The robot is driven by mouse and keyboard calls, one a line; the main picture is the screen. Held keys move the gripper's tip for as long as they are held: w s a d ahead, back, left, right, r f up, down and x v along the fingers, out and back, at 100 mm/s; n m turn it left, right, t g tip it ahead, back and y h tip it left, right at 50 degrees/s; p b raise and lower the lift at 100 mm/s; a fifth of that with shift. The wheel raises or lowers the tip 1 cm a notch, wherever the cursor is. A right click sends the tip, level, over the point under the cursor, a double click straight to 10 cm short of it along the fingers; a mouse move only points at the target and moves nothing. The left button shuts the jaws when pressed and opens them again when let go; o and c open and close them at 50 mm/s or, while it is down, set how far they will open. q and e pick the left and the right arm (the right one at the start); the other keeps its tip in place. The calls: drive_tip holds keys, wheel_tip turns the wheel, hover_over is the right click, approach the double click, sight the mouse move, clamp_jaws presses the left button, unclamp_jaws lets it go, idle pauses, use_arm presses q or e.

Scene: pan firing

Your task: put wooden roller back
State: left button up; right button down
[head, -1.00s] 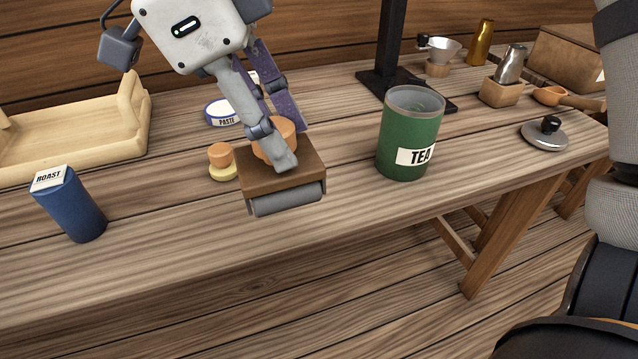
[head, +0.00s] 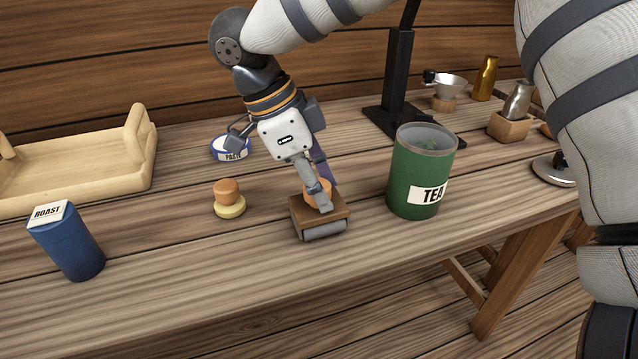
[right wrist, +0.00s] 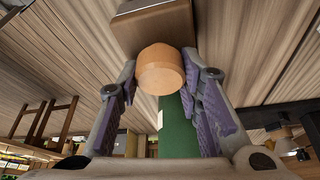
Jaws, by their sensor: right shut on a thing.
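The wooden roller is a brown block (head: 334,214) with a grey cylinder along its front and a round orange knob on top. My right gripper (head: 318,196) comes down from above and is shut on the orange knob. In the right wrist view the knob (right wrist: 160,68) sits between the two purple-padded fingers, with the brown block (right wrist: 150,28) beyond it. The roller is at the table's middle, left of the green TEA canister (head: 410,185); I cannot tell whether it touches the tabletop. My left gripper is not in view.
A blue ROAST canister (head: 70,245) and a light wooden tray (head: 70,180) are at the left. A small orange-topped yellow piece (head: 229,206) and a PASTE tin (head: 217,152) lie left of the roller. A black stand (head: 397,85) is behind. The front table strip is clear.

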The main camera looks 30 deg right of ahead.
drive_tip(key=shift+s, duration=0.1)
drive_tip(key=shift+s+f, duration=0.15)
drive_tip(key=shift+f, duration=0.55)
drive_tip(key=c, duration=1.1)
unclamp_jaws()
drive_tip(key=shift+f, duration=0.15)
